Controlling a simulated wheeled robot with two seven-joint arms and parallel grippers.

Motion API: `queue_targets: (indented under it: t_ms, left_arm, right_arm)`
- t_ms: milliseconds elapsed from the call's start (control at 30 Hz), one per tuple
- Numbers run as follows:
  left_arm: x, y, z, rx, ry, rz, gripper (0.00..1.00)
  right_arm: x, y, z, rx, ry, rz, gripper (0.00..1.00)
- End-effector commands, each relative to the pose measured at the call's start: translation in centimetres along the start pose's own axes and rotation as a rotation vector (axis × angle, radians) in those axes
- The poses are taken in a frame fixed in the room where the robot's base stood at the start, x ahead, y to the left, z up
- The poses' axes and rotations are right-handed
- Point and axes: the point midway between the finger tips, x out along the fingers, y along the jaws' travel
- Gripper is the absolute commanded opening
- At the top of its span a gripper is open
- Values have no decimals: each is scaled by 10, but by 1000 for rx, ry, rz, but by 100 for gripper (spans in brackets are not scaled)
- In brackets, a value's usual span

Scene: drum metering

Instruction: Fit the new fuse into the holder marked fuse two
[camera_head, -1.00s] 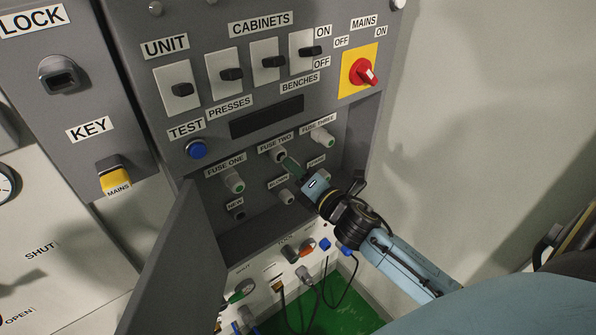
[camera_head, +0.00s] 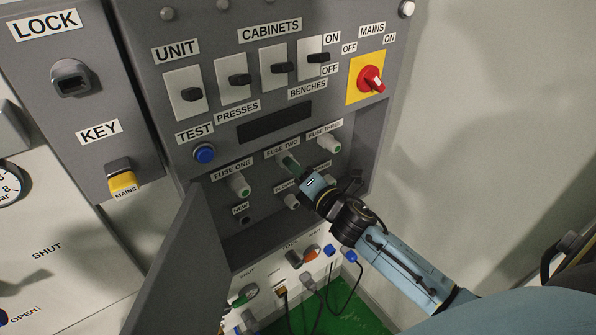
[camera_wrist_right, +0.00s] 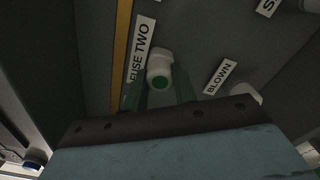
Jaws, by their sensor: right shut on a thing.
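The new fuse, a white cylinder with a green end (camera_wrist_right: 160,77), is between the green fingers of my right gripper (camera_head: 290,163). It is at the holder below the FUSE TWO label (camera_head: 283,147); the fingers hide most of it in the head view. In the right wrist view it sits beside that label (camera_wrist_right: 140,50), end towards the camera. I cannot tell how deep it is in the holder. The socket marked NEW (camera_head: 245,220) looks dark and empty. A pale fuse (camera_head: 292,201) sits at BLOWN. My left gripper is not in view.
Green-ended white fuses sit at FUSE ONE (camera_head: 240,185) and FUSE THREE (camera_head: 330,144). An open grey door (camera_head: 180,260) stands left of the recess. Switches and a red mains knob (camera_head: 371,79) are above. Cables and plugs (camera_head: 310,285) are below.

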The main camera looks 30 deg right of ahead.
Motion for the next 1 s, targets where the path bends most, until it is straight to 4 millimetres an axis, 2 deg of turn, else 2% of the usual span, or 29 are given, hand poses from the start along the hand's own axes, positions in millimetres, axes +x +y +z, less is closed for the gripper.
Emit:
queue_targets:
  t_ms: [33,200,567,767,1000]
  left_arm:
    - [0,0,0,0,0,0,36]
    - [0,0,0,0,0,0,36]
    - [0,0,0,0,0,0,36]
    - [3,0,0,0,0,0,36]
    - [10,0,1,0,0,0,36]
  right_arm:
    - [0,0,0,0,0,0,30]
    - [0,0,0,0,0,0,52]
    - [-4,-1,-1,0,1,-1,53]
    - [-31,-2,-1,1,3,-3,53]
    - [-79,-2,-2,1,2,-3,53]
